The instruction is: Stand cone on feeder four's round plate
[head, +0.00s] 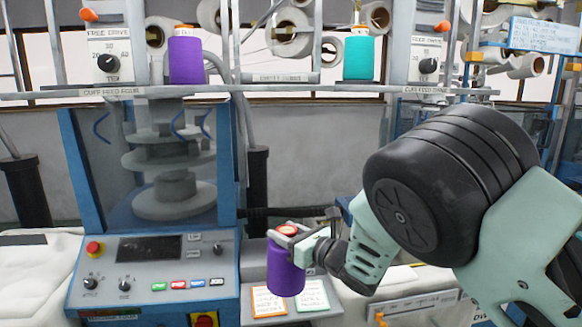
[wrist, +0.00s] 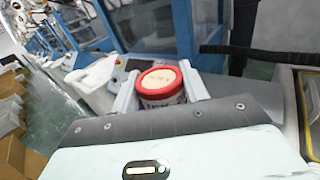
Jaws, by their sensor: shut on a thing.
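A teal cone (head: 358,57) stands farther right on the same shelf. A thin dark base shows under each shelf cone; I cannot make out a bare round plate.
A blue-framed knitting machine (head: 232,165) stands at the left, its control panel (head: 155,270) with buttons and a red knob below. Two cards (head: 290,298) lie under the held cone.

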